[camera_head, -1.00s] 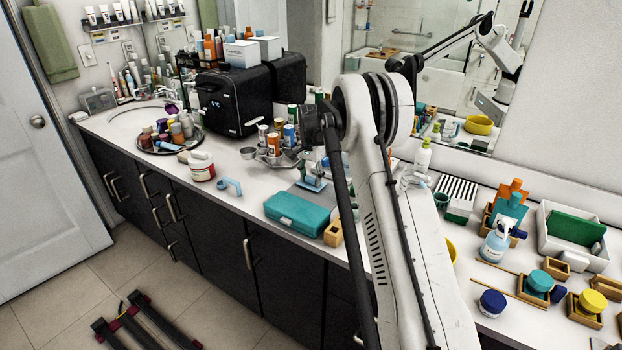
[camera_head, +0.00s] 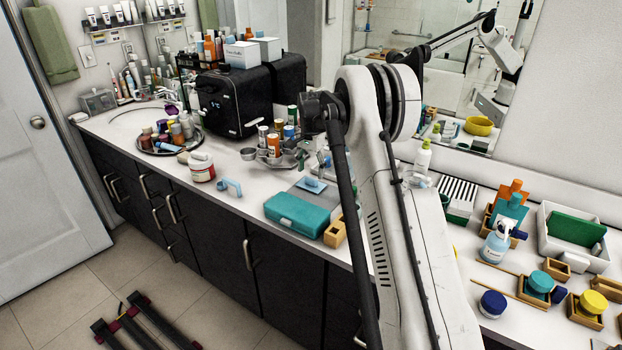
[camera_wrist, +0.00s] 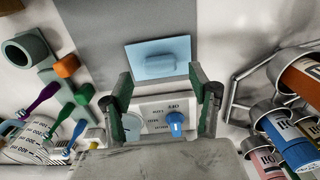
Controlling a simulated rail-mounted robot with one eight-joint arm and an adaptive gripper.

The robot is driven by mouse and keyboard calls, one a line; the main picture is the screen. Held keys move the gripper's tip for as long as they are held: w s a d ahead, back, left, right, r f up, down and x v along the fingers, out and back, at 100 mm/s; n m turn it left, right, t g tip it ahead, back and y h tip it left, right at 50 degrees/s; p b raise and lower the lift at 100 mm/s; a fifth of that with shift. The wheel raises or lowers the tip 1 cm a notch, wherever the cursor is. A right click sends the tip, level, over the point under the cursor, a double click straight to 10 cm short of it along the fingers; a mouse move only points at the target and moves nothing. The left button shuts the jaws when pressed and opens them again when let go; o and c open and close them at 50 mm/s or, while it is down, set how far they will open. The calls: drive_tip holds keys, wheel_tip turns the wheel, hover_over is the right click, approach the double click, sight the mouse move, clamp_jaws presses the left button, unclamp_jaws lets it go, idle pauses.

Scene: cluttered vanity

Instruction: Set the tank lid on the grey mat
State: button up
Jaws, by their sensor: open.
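The tank lid (camera_wrist: 158,60) is a light blue square plate with a raised grip block. In the wrist view it lies on the grey mat (camera_wrist: 90,40), close to the mat's right edge. In the head view the lid (camera_head: 311,186) also shows on the grey mat (camera_head: 328,197), behind a teal case. My gripper (camera_wrist: 161,88) is open and empty. Its two green-padded fingers stand apart just below the lid in the wrist view, touching nothing that I can see. In the head view my arm hides most of the gripper and part of the mat.
A pale unit with a blue knob (camera_wrist: 175,122) lies below the fingers in the wrist view. The teal case (camera_head: 297,213) and a wooden block (camera_head: 335,233) sit near the counter's front edge.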

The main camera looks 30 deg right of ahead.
sight(311, 179)
drive_tip(key=s+a+r+n+t, duration=0.15)
drive_tip(key=s+a+r, duration=0.25)
drive_tip(key=r, duration=0.5)
drive_tip(key=s+a+r+n, duration=0.2)
drive_tip(key=s+a+r, duration=0.2)
drive_tip(key=r, duration=0.6)
drive_tip(key=s+a+r+n+t, duration=0.1)
drive_tip(key=s+a+r, duration=0.25)
drive_tip(key=s, duration=0.25)
drive_tip(key=s+a+r+n+t, duration=0.1)
drive_tip(key=s+a+r, duration=0.1)
drive_tip(key=s+a, duration=0.25)
drive_tip(key=s+a+f+n+t, duration=0.1)
drive_tip(key=s+a+f+n, duration=0.1)
drive_tip(key=s, duration=0.7)
drive_tip(key=s+a+f+n+t, duration=0.1)
drive_tip(key=s+a+f+n, duration=0.1)
drive_tip(key=s, duration=0.7)
drive_tip(key=s+a+f+n+t, duration=0.1)
drive_tip(key=s+a+f+n, duration=0.1)
drive_tip(key=s, duration=0.7)
drive_tip(key=shift+a+f+n+t, duration=0.35)
drive_tip(key=shift+a+f, duration=0.5)
drive_tip(key=shift+a, duration=0.35)
